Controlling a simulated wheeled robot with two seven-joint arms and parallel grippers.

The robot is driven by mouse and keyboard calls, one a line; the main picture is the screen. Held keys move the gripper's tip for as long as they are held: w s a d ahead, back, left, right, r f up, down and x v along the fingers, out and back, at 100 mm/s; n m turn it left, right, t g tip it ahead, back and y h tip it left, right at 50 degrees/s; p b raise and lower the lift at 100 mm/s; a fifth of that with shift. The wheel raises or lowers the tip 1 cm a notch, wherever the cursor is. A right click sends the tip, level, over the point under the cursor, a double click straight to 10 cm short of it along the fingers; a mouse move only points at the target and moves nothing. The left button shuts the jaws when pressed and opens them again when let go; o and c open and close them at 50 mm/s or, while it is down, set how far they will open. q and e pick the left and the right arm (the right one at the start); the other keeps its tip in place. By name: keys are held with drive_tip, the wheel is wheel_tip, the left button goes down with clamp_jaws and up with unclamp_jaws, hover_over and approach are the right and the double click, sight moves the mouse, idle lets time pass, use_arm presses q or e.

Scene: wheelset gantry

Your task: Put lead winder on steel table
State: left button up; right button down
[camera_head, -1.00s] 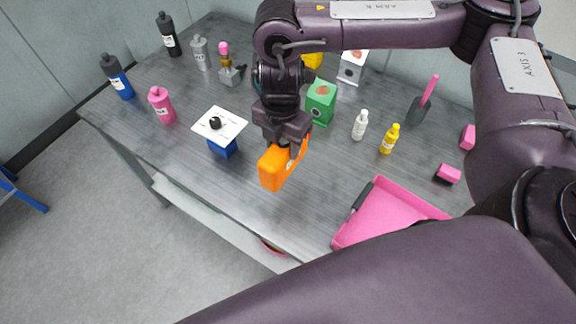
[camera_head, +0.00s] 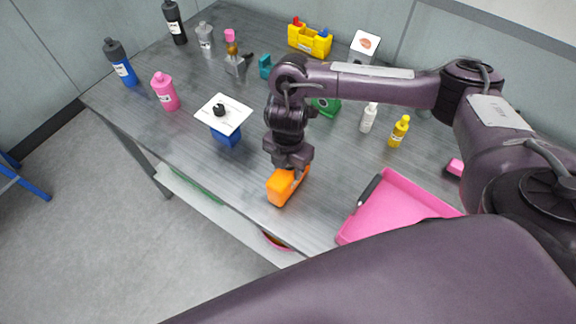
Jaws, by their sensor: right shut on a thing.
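An orange block-like thing, which I take to be the lead winder (camera_head: 282,190), is in my right gripper (camera_head: 298,174) in the head view. The gripper is shut on its upper part and points down. The lead winder is over the front middle of the grey steel table (camera_head: 225,176), left of the pink tray. It is low, at or very close to the table top; I cannot tell whether it touches. The gripper hides part of its upper side. My left gripper is not in view.
A blue stand with a white plate (camera_head: 237,117) is to the left. The pink tray (camera_head: 397,207) is to the right. White (camera_head: 369,118) and yellow (camera_head: 399,131) bottles and a partly hidden green box (camera_head: 327,106) stand behind. Bare table lies just left of the lead winder.

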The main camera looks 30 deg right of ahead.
drive_tip(key=c, duration=0.7)
unclamp_jaws()
drive_tip(key=shift+r, duration=0.2)
drive_tip(key=shift+r+p, duration=1.05)
drive_tip(key=shift+r, duration=4.85)
